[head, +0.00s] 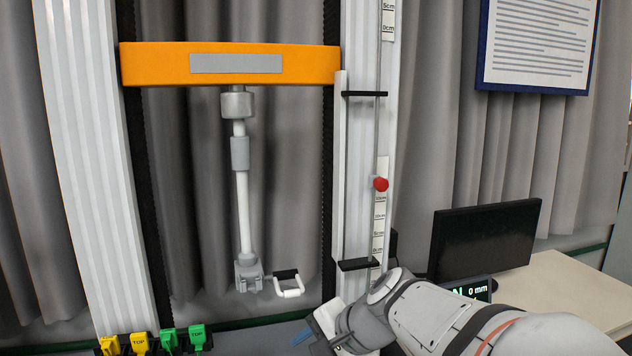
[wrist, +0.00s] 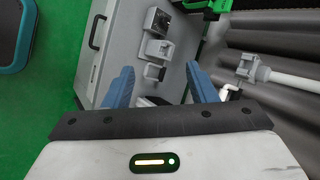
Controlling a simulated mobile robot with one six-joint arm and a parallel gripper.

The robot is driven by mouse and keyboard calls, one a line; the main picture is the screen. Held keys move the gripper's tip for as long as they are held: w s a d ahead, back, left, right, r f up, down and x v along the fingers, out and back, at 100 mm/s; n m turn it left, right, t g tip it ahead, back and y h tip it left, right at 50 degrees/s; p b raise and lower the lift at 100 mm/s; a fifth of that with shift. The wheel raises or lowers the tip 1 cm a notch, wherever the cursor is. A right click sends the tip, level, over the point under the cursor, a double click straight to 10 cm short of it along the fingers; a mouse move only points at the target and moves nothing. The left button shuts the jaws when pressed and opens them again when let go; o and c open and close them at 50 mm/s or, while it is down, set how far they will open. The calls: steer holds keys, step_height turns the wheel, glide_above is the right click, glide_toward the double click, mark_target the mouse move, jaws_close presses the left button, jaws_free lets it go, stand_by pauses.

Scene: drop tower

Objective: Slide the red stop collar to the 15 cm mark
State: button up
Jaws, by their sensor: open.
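The red stop collar (head: 381,184) sits on a thin vertical rod at the right column of the tower in the head view. A white scale (head: 379,218) with cm marks runs behind the rod. The collar is just above one of its printed marks, whose digits are too small to read surely. My gripper (head: 310,332) is low in the head view, below and left of the collar and well apart from it. In the wrist view my gripper (wrist: 160,82) shows two blue fingers spread apart with nothing between them. The collar is not in the wrist view.
Black brackets (head: 355,265) hold the rod. An orange crosshead (head: 230,65) spans the columns, with a hanging grip (head: 248,270) and a white handle (head: 289,285) below. Yellow and green clamps (head: 168,338) stand at lower left. A monitor (head: 485,238) stands on the right.

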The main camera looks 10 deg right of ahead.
steer(key=w+d+r+m+t+y+p, duration=0.1)
steer(key=w+d+r+m+t+p, duration=0.1)
steer(key=w+d+r+m+t, duration=0.4)
steer(key=m+t+h+p, duration=0.2)
steer(key=m+t+h, duration=0.35)
steer(key=m, duration=0.95)
glide_toward(384, 186)
steer(key=w, duration=0.2)
steer(key=shift+m+t+y, duration=0.25)
steer(key=shift+m+t, duration=0.1)
steer(key=shift+m, duration=0.05)
steer(key=w, duration=0.2)
steer(key=w+p, duration=0.1)
steer(key=w, duration=0.1)
steer(key=w+p, duration=0.1)
steer(key=w, duration=0.1)
steer(key=shift+w+a+f, duration=0.15)
steer(key=shift+a+f, duration=0.05)
steer(key=shift+a, duration=0.05)
steer(key=shift+w+a+f, duration=0.1)
steer(key=shift+w, duration=0.55)
steer(key=shift+c, duration=0.5)
jaws_close()
